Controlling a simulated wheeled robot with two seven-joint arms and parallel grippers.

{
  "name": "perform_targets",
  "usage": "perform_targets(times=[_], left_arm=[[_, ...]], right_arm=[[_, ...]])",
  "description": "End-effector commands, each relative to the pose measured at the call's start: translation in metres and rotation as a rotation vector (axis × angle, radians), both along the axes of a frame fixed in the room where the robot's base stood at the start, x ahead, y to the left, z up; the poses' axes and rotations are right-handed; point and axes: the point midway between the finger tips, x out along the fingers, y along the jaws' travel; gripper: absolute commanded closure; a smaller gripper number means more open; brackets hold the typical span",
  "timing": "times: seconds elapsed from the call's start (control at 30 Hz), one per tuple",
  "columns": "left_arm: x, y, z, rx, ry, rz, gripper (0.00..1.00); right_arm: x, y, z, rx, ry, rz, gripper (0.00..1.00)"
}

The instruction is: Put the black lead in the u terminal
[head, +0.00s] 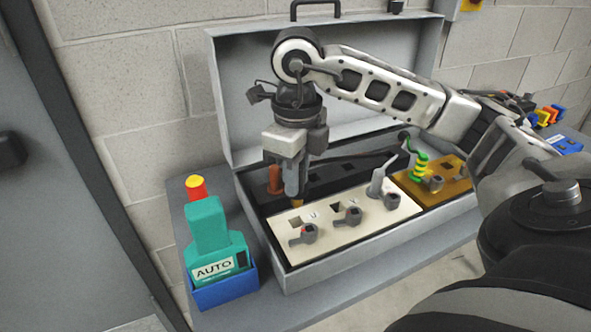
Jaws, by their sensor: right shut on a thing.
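My right gripper (293,185) reaches down from above, shut on a lead that its fingers mostly hide. An orange-copper tip (297,204) shows below the fingers, just above the back edge of the cream terminal panel (400,215). I take it as the black lead, though little of its body shows. The u terminal (295,222) is a square opening at the panel's left, with its letter to the right and a dark lever (304,235) in front. The tip looks apart from the opening. My left gripper is not in view.
A brown lead (273,180) stands just left of the fingers. A grey lead (377,183) stands at the panel's right, a green-yellow lead (420,166) on the yellow panel (452,188). The grey case (345,262) has a raised lid. A teal AUTO device (208,240) stands left.

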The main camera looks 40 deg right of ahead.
Motion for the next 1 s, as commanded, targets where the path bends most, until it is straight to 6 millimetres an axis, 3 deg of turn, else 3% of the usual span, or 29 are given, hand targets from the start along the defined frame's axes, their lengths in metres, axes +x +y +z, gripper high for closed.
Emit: perform_targets(times=[0.13,0.57,1.0], left_arm=[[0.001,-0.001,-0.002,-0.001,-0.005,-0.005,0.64],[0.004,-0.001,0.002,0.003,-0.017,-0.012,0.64],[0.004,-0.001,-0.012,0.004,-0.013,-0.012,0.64]], right_arm=[[0.000,0.000,-0.010,-0.001,0.000,0.000,1.00],[0.000,0.000,-0.011,0.000,0.000,0.000,1.00],[0.000,0.000,-0.024,0.000,0.000,0.000,1.00]])
